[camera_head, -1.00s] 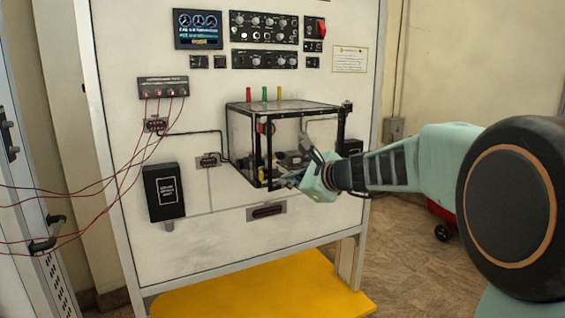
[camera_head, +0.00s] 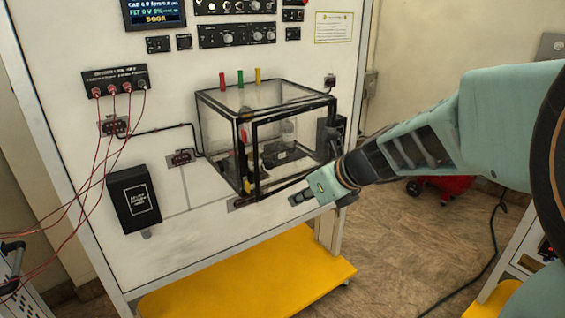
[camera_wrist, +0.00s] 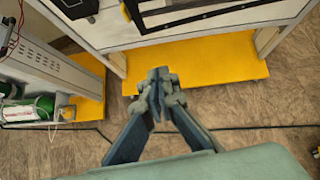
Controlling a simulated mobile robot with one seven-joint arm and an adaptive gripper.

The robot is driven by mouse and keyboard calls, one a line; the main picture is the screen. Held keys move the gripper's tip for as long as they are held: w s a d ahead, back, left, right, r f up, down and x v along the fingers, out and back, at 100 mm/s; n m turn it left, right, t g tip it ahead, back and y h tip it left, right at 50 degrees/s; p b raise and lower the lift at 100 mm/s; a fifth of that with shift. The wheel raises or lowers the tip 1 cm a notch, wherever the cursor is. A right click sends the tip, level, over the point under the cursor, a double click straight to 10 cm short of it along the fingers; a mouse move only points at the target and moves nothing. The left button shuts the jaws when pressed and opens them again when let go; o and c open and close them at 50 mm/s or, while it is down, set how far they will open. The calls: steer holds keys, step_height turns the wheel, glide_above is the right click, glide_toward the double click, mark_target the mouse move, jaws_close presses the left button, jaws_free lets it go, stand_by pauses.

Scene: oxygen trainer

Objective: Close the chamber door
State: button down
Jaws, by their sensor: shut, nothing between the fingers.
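The chamber (camera_head: 222,105) is a clear box with black edges, mounted on the front of the white panel. Its black-framed door (camera_head: 254,160) shows at the front of the box. I cannot tell whether a thin gap remains between door and box. Small items show through the clear walls. My gripper (camera_wrist: 158,85) is shut and empty in the wrist view, over the floor and the yellow base. In the head view my wrist is just right of and below the chamber's lower front edge, and the fingers are mostly hidden. I see no clear contact with the door.
The white panel (camera_head: 90,190) carries a screen (camera_head: 155,14), knobs, red cables and a black box (camera_head: 133,198). A yellow base (camera_head: 240,275) juts out below. A red object (camera_head: 440,186) and a dark floor cable lie to the right. Floor in front is open.

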steer(key=w+a+r+x, duration=0.1)
steer(key=r+x, duration=0.1)
steer(key=x, duration=1)
steer(key=shift+w+a+p, duration=0.15)
steer(key=shift+w+p, duration=0.1)
steer(key=shift+p, duration=0.1)
steer(key=shift+a+r, duration=0.1)
steer(key=shift+a, duration=0.05)
